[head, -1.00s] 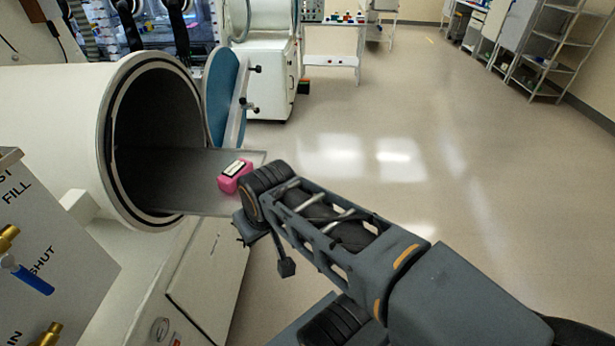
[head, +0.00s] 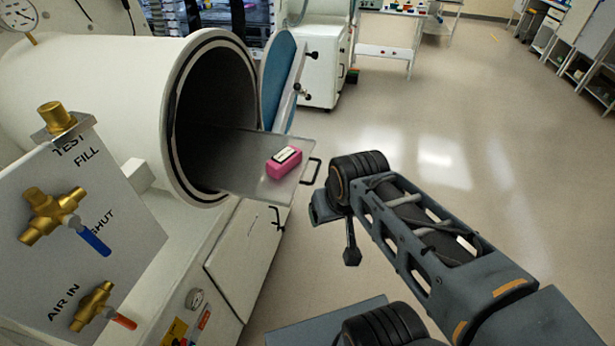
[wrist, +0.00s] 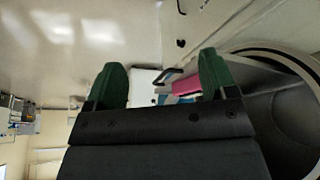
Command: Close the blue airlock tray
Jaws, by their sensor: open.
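The airlock tray (head: 235,178) is a flat grey metal plate, slid out of the round dark mouth of the white airlock chamber (head: 100,85). A pink block (head: 285,161) with a white label lies on its outer part. A dark handle (head: 313,172) is on the tray's outer end. The blue round airlock door (head: 277,75) stands swung open behind the tray. My gripper, with green fingertips (wrist: 162,80), is open and empty. In the wrist view the handle (wrist: 168,76) shows beyond and between the fingertips, and the pink block (wrist: 190,88) is partly behind the right finger.
A grey valve panel (head: 75,230) with brass valves, one blue-handled and one red-handled, stands at the left. A white cabinet (head: 245,250) with a dark latch is below the tray. The floor (head: 430,140) to the right is clear. A white unit (head: 322,75) stands behind.

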